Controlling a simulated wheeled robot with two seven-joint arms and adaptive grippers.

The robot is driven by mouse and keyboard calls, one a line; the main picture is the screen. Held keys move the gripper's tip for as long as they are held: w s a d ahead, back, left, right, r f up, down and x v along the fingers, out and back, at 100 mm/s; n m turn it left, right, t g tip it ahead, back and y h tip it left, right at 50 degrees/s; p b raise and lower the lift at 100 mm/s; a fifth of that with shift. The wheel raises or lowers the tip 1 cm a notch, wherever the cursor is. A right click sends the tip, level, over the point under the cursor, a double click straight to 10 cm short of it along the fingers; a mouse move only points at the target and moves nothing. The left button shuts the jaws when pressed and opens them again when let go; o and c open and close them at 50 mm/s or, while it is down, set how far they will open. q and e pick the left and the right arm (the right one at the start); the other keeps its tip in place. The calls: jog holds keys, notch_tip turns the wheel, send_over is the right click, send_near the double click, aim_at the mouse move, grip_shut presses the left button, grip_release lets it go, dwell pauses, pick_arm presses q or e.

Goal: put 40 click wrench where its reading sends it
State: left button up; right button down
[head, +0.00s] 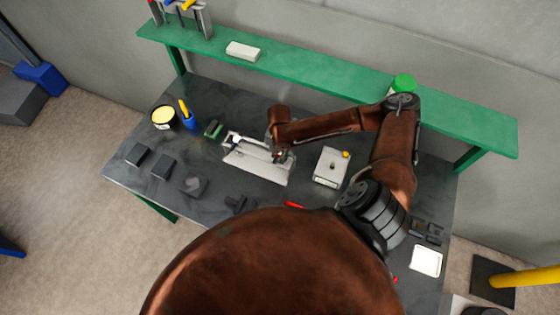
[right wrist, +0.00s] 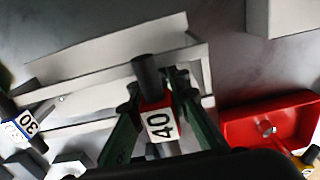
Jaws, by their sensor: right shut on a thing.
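My right gripper (head: 282,156) is over the right part of a pale rack or tray (head: 262,172) on the dark bench. In the right wrist view, its green fingers (right wrist: 157,98) are shut on the 40 click wrench (right wrist: 160,125), a red piece with a white "40" label and a dark grey cylindrical end. The rack (right wrist: 110,55) lies behind and below it; whether they touch is unclear. A blue piece labelled "30" (right wrist: 22,126) is at the left. A white square device (head: 331,168) with a yellow knob stands right of the gripper. My left gripper is not in view.
A red tray (right wrist: 245,125) is at the right of the wrist view. Dark blocks (head: 162,166) line the bench's left side. A green shelf (head: 310,77) runs behind; my right arm covers the bench's front middle.

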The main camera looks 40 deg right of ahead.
aim_at(279, 162)
jog(key=shift+f, duration=1.7)
jog(key=shift+f, duration=0.15)
jog(key=c, duration=1.8)
grip_release()
notch_tip(279, 162, up, 12)
jog(key=shift+r, duration=0.2)
